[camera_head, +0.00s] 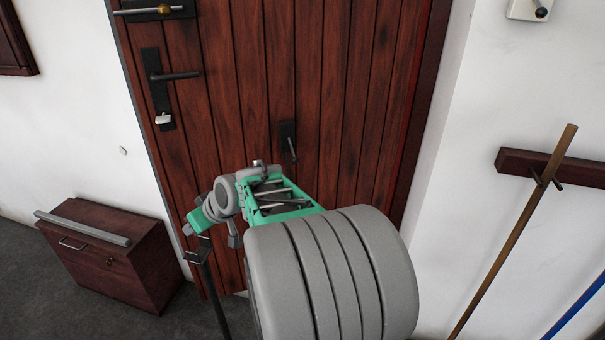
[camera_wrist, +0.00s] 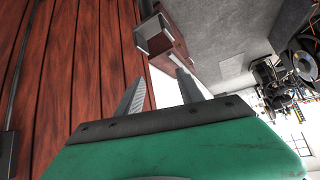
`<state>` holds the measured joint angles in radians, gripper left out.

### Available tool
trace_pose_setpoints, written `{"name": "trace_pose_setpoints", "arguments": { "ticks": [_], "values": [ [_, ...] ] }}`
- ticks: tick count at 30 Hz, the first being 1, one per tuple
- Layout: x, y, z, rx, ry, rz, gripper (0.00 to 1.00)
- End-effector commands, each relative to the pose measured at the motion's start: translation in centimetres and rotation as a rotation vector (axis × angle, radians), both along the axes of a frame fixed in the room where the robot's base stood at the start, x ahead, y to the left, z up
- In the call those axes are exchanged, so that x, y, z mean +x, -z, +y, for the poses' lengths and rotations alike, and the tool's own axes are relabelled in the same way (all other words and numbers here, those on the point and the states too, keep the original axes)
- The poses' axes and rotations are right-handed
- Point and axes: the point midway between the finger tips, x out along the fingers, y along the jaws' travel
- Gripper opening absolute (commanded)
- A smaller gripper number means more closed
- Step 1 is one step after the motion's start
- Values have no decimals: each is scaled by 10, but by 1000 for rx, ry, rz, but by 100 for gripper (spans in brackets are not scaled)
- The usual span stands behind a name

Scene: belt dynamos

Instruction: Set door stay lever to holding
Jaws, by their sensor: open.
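The wooden door (camera_head: 235,70) fills the middle of the head view and looks closed. A small black plate with a thin lever (camera_head: 289,145) hanging down is on the door. Lower left, a dark rod with a bracket at its top (camera_head: 198,255) stands at the door's edge. I cannot tell which of these is the door stay lever. My gripper (camera_wrist: 158,78) is open and empty in the wrist view, its fingers pointing toward the chest beside the door. In the head view, my green hand is just above the bracket, partly hidden by my arm.
A door handle (camera_head: 180,75) and a bolt with a brass knob (camera_head: 163,9) are higher on the door. A dark red chest (camera_head: 105,260) stands on the floor at left. A wooden pole (camera_head: 515,225) leans at right. Floor between chest and door is narrow.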

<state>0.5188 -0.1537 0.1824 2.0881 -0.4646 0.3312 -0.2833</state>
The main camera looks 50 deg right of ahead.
Motion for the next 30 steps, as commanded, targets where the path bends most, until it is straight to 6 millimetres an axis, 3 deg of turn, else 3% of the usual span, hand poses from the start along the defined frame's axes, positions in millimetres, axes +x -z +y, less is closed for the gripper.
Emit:
{"name": "trace_pose_setpoints", "arguments": {
  "ticks": [1,4,6,9,10,12,16,24,30],
  "values": [
    [22,25,-56,11,43,-98,45],
    [43,31,-162,-3,122,-343,45],
    [34,33,-236,-30,198,-503,45],
    [4,32,-315,-74,300,-675,45],
    [-5,31,-331,-87,322,-709,45],
    [-21,27,-355,-108,360,-768,45],
    [-23,23,-370,-121,381,-803,45],
    [26,22,-383,-119,378,-801,45],
    [45,23,-389,-119,380,-800,45]
  ]
}}
